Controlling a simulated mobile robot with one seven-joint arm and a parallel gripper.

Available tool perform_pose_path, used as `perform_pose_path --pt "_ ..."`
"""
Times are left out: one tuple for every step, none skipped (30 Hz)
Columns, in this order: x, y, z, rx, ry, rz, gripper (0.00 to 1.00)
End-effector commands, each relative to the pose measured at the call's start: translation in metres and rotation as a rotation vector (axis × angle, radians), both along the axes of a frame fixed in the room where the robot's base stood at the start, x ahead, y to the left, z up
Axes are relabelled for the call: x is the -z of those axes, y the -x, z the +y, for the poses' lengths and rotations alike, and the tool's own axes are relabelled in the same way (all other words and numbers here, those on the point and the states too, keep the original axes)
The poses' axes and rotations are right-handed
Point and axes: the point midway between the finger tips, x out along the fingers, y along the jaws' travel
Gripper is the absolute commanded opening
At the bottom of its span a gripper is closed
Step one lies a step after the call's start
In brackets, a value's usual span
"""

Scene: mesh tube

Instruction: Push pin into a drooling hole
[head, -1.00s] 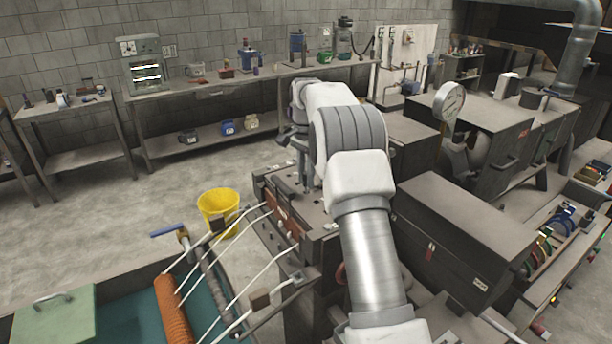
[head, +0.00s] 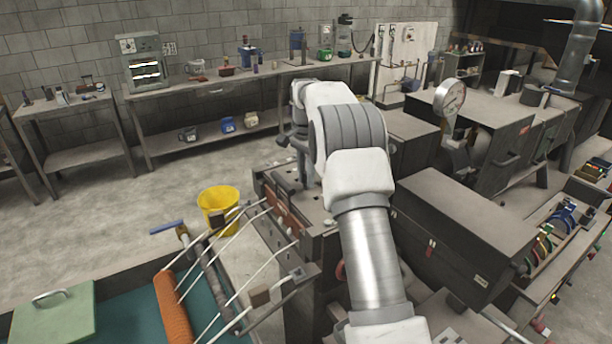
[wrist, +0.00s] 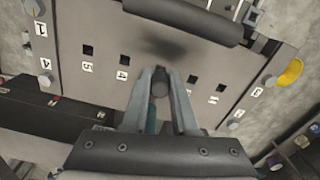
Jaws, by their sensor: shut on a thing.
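In the wrist view, my gripper (wrist: 162,76) is shut on a dark round-ended pin (wrist: 159,88), seen nearly end-on between the fingertips. The fingers are over the middle of a grey plate (wrist: 215,60) with a row of square holes and white number labels. Two holes, one of them this hole (wrist: 88,49), show to the left of the fingers. Two more, including this one (wrist: 191,79), show to the right. The fingers hide the plate between them, so whether the pin touches it cannot be told. A dark smudge or shadow (wrist: 165,46) lies beyond the fingertips.
A dark cylindrical bar (wrist: 185,15) crosses the plate's far side. Bolts such as this one (wrist: 45,80) stand near its edges. In the head view, a yellow bucket (head: 218,207) and white tubes over a teal trough (head: 125,318) lie left of the arm. A dark box (head: 465,225) stands right.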

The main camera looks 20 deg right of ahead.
Motion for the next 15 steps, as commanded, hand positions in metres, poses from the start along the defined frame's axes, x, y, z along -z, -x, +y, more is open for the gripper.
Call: perform_pose_path --pt "0.0011 0.0 0.0001 0.0 0.0 0.0 0.0" --pt "0.0014 0.0 0.0 0.0 0.0 0.0 0.0" --pt "0.0019 0.0 0.0 0.0 0.0 0.0 0.0" --pt "0.0022 0.0 0.0001 0.0 0.0 0.0 0.0" --pt "0.0026 0.0 0.0 0.0 0.0 0.0 0.0" --pt "0.0031 0.0 0.0 0.0 0.0 0.0 0.0" --pt "0.0034 0.0 0.0 0.0 0.0 0.0 0.0" --pt "0.0038 0.0 0.0 0.0 0.0 0.0 0.0" --pt "0.0043 0.0 0.0 0.0 0.0 0.0 0.0" --pt "0.0046 0.0 0.0 0.0 0.0 0.0 0.0" --pt "0.005 0.0 0.0 0.0 0.0 0.0 0.0" --pt "0.0054 0.0 0.0 0.0 0.0 0.0 0.0" --pt "0.0058 0.0 0.0 0.0 0.0 0.0 0.0" --pt "0.0062 -0.0001 0.0 0.0 0.0 0.0 0.0" --pt "0.0066 0.0 0.0 0.0 0.0 0.0 0.0"
